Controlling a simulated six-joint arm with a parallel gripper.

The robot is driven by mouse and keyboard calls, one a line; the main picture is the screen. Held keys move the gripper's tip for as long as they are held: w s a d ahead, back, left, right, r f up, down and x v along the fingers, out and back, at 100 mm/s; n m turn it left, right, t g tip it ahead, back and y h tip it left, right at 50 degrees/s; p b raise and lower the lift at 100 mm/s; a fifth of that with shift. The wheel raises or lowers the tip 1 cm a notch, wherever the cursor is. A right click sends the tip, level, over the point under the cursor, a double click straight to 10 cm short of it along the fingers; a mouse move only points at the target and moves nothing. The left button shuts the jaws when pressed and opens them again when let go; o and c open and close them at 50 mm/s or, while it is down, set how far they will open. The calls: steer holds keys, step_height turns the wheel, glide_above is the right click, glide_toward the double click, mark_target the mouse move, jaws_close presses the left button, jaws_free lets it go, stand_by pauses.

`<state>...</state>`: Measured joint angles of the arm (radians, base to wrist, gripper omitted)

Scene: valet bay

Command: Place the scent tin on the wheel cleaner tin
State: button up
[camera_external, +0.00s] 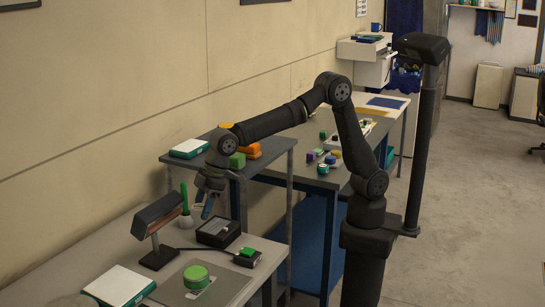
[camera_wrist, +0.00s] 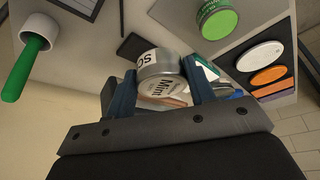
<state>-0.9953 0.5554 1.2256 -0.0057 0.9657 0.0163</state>
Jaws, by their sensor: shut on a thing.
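My gripper (camera_external: 207,207) is above the near grey table, beside the upright green-handled brush.
A dark angled stand (camera_external: 158,217), a green brush (camera_external: 185,200) in a white holder, a black box (camera_external: 218,232), a small black block with a green top (camera_external: 247,257) and a white-topped box (camera_external: 118,286) surround the mat.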

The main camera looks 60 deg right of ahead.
glide_above(200, 267)
steer(key=d, duration=0.1)
step_height(200, 267, down, 7)
steer(key=shift+s+d+f, duration=0.1)
steer(key=shift+s+f, duration=0.05)
steer(key=shift+f, duration=0.75)
steer(key=shift+s+d+f, duration=0.1)
steer(key=shift+s+f, duration=0.05)
steer(key=shift+f, duration=0.75)
steer(key=shift+f, duration=0.15)
steer(key=o, duration=1)
steer(key=v, duration=1.2)
steer(key=shift+a, duration=0.1)
